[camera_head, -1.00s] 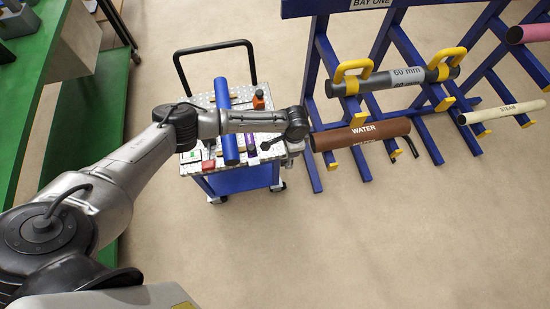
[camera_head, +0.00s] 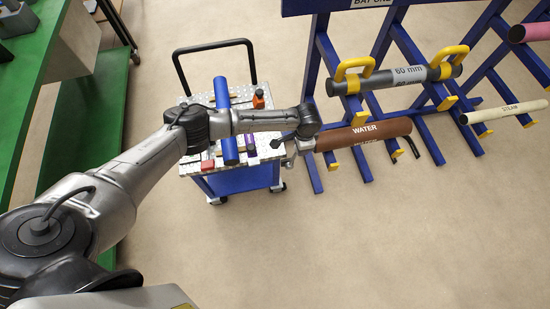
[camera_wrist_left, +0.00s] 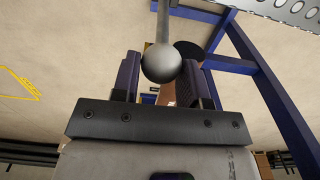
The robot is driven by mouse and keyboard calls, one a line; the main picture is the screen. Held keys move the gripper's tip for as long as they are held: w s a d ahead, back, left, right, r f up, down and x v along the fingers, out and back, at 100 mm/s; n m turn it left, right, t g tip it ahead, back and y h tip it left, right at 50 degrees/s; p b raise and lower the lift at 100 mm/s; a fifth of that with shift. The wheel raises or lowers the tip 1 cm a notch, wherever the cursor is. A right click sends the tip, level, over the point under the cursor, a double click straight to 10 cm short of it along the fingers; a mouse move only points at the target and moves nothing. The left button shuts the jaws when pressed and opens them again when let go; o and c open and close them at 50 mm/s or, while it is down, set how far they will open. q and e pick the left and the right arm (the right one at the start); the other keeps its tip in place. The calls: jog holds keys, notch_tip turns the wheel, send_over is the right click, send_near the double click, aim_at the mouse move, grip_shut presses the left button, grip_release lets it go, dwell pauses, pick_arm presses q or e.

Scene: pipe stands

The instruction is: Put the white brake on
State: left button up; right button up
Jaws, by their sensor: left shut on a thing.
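In the left wrist view a pale grey ball knob (camera_wrist_left: 161,63) on a grey rod sits between the two dark finger pads of my left gripper (camera_wrist_left: 160,80). The gripper is shut on this ball-ended lever. In shade the knob looks greyish white; I cannot tell for sure that it is the white brake. In the head view my left gripper (camera_head: 291,161) is between the trolley (camera_head: 240,181) and the left end of the brown WATER pipe (camera_head: 365,134). The lever is not clear there. My right gripper is not in view.
The trolley carries a blue pipe (camera_head: 226,120), an orange bottle (camera_head: 259,98) and small items. The blue pipe stand (camera_head: 320,70) holds a grey 60 mm pipe (camera_head: 393,79) and a cream STEAM pipe (camera_head: 505,112). A green bench (camera_head: 30,70) stands left. The front floor is clear.

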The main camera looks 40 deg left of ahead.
pick_arm(q)
jog(key=shift+w+d+f+b, duration=0.35)
jog(key=shift+w+d+b, duration=0.3)
jog(key=shift+w, duration=0.1)
jog(key=shift+w+d+f+b, duration=0.3)
jog(key=shift+w+d+b, duration=0.3)
jog(key=shift+w, duration=0.15)
jog(key=o, duration=0.6)
jog(key=shift+a+r, duration=0.1)
notch_tip(320, 180, up, 7)
jog(key=p, duration=0.8)
